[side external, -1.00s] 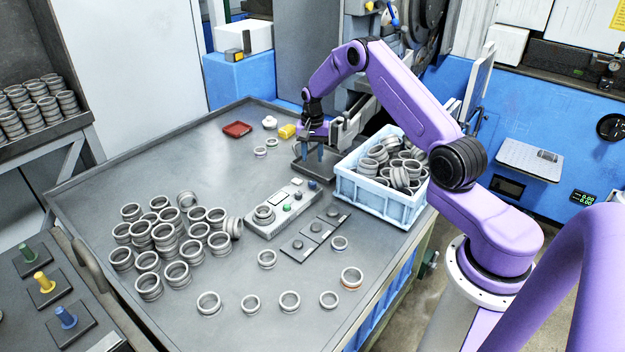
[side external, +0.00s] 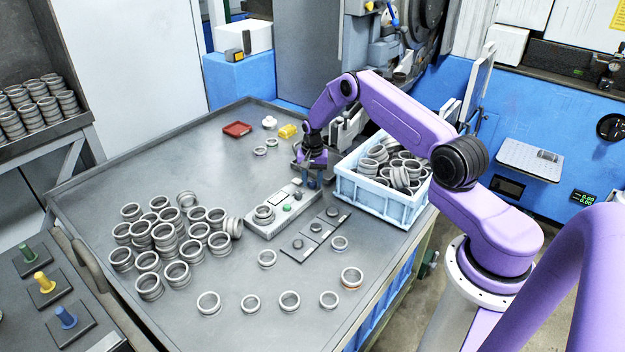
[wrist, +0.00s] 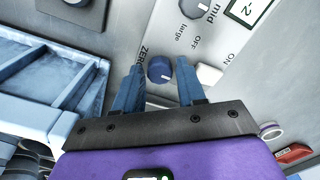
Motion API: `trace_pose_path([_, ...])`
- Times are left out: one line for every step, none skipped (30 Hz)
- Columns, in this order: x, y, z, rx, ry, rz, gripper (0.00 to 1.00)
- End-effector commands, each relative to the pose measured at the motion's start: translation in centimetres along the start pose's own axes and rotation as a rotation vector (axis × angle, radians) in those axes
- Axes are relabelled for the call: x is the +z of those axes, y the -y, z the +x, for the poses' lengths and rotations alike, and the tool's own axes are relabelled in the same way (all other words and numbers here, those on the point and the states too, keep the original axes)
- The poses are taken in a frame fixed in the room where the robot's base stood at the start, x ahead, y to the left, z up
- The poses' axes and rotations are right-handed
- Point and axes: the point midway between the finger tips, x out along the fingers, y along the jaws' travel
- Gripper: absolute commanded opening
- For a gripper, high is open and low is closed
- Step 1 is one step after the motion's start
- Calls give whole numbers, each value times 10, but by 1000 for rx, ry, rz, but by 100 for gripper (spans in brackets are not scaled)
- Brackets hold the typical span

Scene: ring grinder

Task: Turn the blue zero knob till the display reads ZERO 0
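The blue zero knob (wrist: 160,69) is in the wrist view, beside the printed word ZERO. My gripper (wrist: 160,66) is open, with one blue finger on each side of the knob. Gaps show between the knob and both fingers. I cannot tell how high the tips are above the panel. The display (wrist: 247,10) is partly cut off at the top edge, and its visible part reads -2. In the side view my gripper (side external: 314,182) is low over the back end of the grey control box (side external: 264,231), where the knob is too small to make out clearly.
A light blue crate (side external: 378,208) full of rings stands close right of my gripper. Beside the knob are a white switch (wrist: 209,74) marked ON and OFF and a grey selector knob (wrist: 193,8). Many rings (side external: 165,238) are piled at the left. The table's back left is clear.

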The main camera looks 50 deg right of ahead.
Motion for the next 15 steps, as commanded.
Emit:
trace_pose_path([0, 0, 0, 0, 0, 0, 33])
trace_pose_path([0, 0, 0, 0, 0, 0, 24])
trace_pose_path([0, 0, 0, 0, 0, 0, 10])
trace_pose_path([0, 0, 0, 0, 0, 0, 1])
trace_pose_path([0, 0, 0, 0, 0, 0, 0])
trace_pose_path([0, 0, 0, 0, 1, 0, 0])
trace_pose_path([0, 0, 0, 0, 1, 0, 0])
trace_pose_path([0, 0, 0, 0, 1, -1, 0])
trace_pose_path([0, 0, 0, 1, 1, -2, 0])
trace_pose_path([0, 0, 0, 1, 1, -4, 0])
trace_pose_path([0, 0, 0, 1, 1, -7, 0])
trace_pose_path([0, 0, 0, 1, 1, -13, 0])
trace_pose_path([0, 0, 0, 1, 1, -19, 0])
trace_pose_path([0, 0, 0, 1, 1, -27, 0])
trace_pose_path([0, 0, 0, 1, 1, -39, 0])
